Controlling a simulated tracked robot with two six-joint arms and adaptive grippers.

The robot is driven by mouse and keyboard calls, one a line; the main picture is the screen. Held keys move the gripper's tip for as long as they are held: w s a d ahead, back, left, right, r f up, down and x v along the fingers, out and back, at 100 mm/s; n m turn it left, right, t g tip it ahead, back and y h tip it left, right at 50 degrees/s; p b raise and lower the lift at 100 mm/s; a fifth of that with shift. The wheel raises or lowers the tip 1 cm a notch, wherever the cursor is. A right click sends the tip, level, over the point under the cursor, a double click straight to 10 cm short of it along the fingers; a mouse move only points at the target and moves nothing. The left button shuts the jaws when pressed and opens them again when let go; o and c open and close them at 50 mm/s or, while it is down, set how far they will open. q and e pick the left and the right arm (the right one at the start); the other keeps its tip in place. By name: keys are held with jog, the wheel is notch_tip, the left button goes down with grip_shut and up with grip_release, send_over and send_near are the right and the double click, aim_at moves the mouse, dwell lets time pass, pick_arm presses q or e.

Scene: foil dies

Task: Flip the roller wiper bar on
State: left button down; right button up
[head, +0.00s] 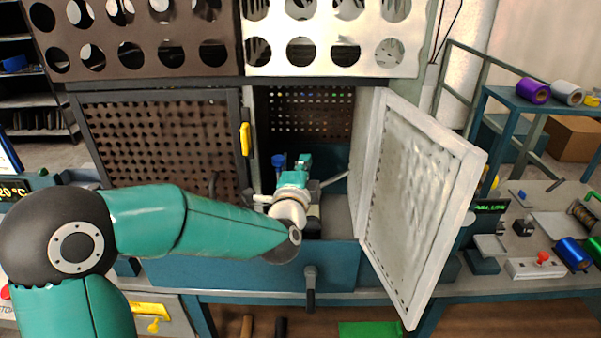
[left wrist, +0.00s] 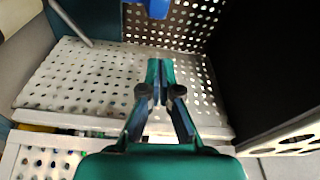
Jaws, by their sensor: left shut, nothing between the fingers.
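My left arm reaches through the open right side of the machine's cabinet. My left gripper (head: 304,161) is shut with nothing between its fingers. In the left wrist view its green fingertips (left wrist: 160,66) meet above a perforated plate. A blue part (left wrist: 156,8) shows at the top edge, beyond and apart from the fingertips. A blue knob-like part (head: 278,161) stands left of the gripper in the head view. A grey rod (left wrist: 70,22) slants at the upper left of the wrist view. I cannot tell which part is the roller wiper bar. My right gripper is out of view.
A white-framed mesh door (head: 472,170) stands open to the right of my forearm. The dark perforated door (head: 160,140) on the left is closed, with a yellow handle (head: 245,138). A workbench with foil rolls (head: 572,253) stands at the right.

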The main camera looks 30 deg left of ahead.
pick_arm(q)
jog(key=a, duration=0.2)
jog(key=a+p, duration=0.1)
jog(key=a, duration=0.1)
jog(key=shift+f, duration=0.25)
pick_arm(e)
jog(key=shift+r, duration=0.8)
pick_arm(q)
jog(key=shift+d, duration=0.15)
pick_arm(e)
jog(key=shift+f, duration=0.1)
